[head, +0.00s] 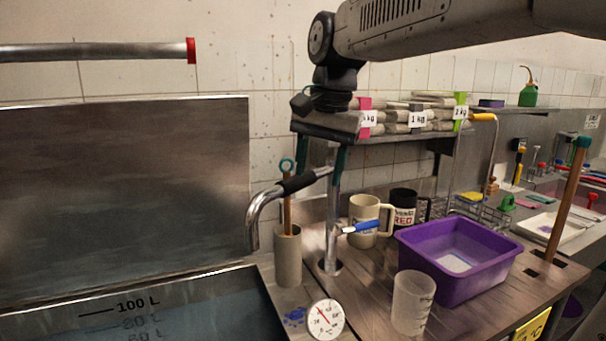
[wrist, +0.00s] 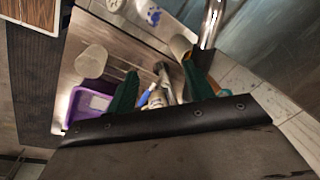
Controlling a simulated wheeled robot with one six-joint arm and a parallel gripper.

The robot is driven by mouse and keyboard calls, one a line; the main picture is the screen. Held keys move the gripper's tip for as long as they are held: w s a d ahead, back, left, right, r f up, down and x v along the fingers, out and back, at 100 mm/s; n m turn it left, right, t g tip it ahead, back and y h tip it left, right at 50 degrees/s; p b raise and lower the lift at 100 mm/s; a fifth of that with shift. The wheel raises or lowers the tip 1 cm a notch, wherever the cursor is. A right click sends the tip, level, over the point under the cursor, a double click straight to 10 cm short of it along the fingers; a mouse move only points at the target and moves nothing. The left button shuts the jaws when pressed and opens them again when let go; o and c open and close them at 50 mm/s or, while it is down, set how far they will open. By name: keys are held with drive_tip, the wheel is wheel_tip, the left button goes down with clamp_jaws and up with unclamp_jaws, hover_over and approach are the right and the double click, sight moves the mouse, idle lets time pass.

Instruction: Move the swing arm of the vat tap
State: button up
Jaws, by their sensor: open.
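The vat tap's swing arm (head: 262,208) is a bent chrome pipe with a black sleeve (head: 297,182). It runs from the upright tap post (head: 333,205) leftward and turns down at the vat's (head: 200,294) right edge. A blue lever (head: 368,226) sticks out from the post. My gripper (head: 318,166) is open above the swing arm near the post, its teal fingers apart and pointing down. In the wrist view the chrome pipe (wrist: 212,22) passes beside the right finger, and the blue lever (wrist: 146,97) shows between the fingers (wrist: 160,76). Contact with the pipe cannot be told.
A grey holder (head: 288,260) with a wooden stick stands close left of the post. Two mugs (head: 364,214), a purple tub (head: 458,290), a clear beaker (head: 411,302) and a dial thermometer (head: 326,320) crowd the counter. A shelf with labelled packs (head: 400,120) is behind my gripper.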

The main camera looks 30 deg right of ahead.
drive_tip(key=w+d+r+m, duration=0.2)
drive_tip(key=w+r+m, duration=0.1)
drive_tip(key=w, duration=0.4)
drive_tip(key=f, duration=0.2)
drive_tip(key=w+f, duration=0.1)
drive_tip(key=f, duration=0.4)
drive_tip(key=shift+w+a+f, duration=0.1)
drive_tip(key=shift+w+a, duration=0.2)
drive_tip(key=shift+a, duration=0.05)
clamp_jaws()
